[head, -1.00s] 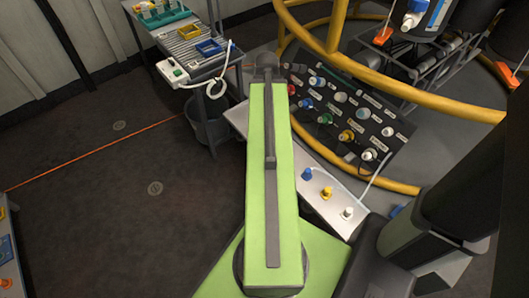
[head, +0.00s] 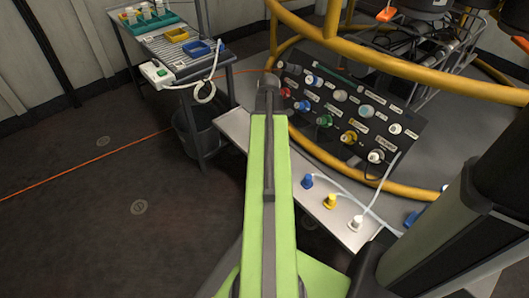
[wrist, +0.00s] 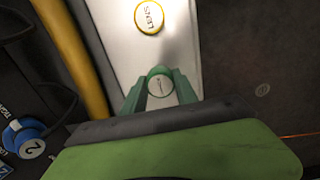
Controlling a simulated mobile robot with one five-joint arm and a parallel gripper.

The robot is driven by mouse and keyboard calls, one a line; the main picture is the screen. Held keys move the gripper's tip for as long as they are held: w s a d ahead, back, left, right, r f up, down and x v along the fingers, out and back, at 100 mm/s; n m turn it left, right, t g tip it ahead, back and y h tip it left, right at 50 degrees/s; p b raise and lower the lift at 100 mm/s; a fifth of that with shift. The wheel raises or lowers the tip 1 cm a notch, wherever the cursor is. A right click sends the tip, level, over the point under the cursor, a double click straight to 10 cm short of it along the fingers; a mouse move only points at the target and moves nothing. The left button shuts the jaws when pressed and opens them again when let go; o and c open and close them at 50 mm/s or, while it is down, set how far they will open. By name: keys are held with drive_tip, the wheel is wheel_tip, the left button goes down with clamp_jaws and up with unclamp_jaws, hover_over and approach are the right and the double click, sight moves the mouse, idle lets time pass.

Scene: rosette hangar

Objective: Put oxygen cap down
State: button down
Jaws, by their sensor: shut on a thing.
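In the wrist view my gripper (wrist: 159,92) is shut on a small green cap (wrist: 160,72) with a round white label, too small to read. The held cap is over the pale bench (wrist: 190,50); I cannot tell whether it touches the surface. A yellow-rimmed cap (wrist: 149,17) with a lettered top is on the bench ahead of it, apart from my gripper. In the head view my arm hides the gripper and the held cap. The bench (head: 236,124) shows there, with a blue cap (head: 307,182), a yellow cap (head: 330,202) and a white cap (head: 355,224).
A dark panel (head: 375,105) with several coloured, labelled fittings stands behind the bench, with a yellow rail (head: 330,165) beside it. The panel also shows in the wrist view, with a blue fitting (wrist: 15,138). A cart (head: 180,45) stands at the back left. Open floor lies left.

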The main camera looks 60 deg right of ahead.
drive_tip(key=shift+w+f, duration=0.35)
drive_tip(key=shift+w, duration=0.25)
wheel_tip(320, 180, down, 4)
drive_tip(key=b, duration=0.4)
drive_tip(key=shift+f, duration=0.15)
drive_tip(key=shift+r, duration=0.2)
drive_tip(key=c, duration=0.9)
unclamp_jaws()
drive_tip(key=shift+c, duration=0.2)
drive_tip(key=shift+r, duration=0.1)
wheel_tip(320, 180, up, 12)
drive_tip(key=p, duration=1.2)
